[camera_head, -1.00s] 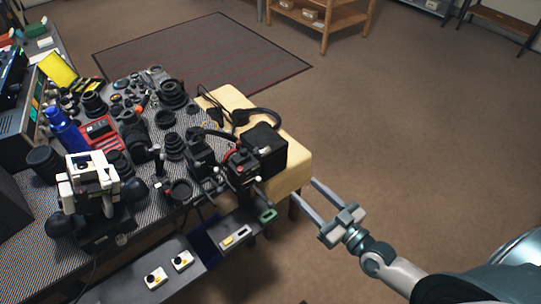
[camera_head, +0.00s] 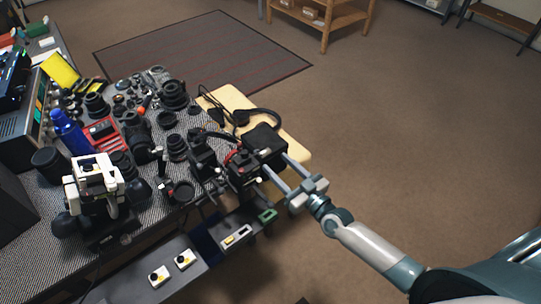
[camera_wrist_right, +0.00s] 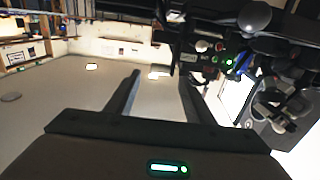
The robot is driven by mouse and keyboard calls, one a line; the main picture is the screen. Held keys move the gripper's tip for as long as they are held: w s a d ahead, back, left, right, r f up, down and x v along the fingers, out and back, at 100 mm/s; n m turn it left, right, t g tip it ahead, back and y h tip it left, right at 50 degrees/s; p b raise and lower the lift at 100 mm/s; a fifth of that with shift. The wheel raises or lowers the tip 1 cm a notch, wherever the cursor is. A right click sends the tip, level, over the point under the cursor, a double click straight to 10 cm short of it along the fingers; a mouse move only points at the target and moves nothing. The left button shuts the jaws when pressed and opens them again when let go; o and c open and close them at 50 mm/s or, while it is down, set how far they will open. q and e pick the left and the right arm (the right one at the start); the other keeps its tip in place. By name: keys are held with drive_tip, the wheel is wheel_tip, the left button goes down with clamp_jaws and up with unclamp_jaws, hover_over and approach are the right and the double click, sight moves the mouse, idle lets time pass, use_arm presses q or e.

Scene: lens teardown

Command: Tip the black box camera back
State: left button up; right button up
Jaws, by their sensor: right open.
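The black box camera (camera_head: 265,142) sits at the right side of the crowded bench, on the pale yellow surface. A red-and-black device (camera_head: 243,165) stands close in front of it. My right gripper (camera_head: 274,161) is open, with its two fingers reaching up and left to the near side of the box camera. Contact between the fingertips and the box cannot be told. In the right wrist view my spread fingers (camera_wrist_right: 158,82) show with nothing between them. My left gripper is in neither view.
Lenses and camera parts crowd the patterned bench top (camera_head: 50,215). A white-and-black device (camera_head: 93,177) stands at left, near a blue bottle (camera_head: 70,132). A dark lower shelf (camera_head: 205,275) holds small white boxes. The floor (camera_head: 420,130) to the right is clear.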

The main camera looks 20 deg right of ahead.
sight(267, 154)
drive_tip(key=shift+x, duration=2.3)
clamp_jaws()
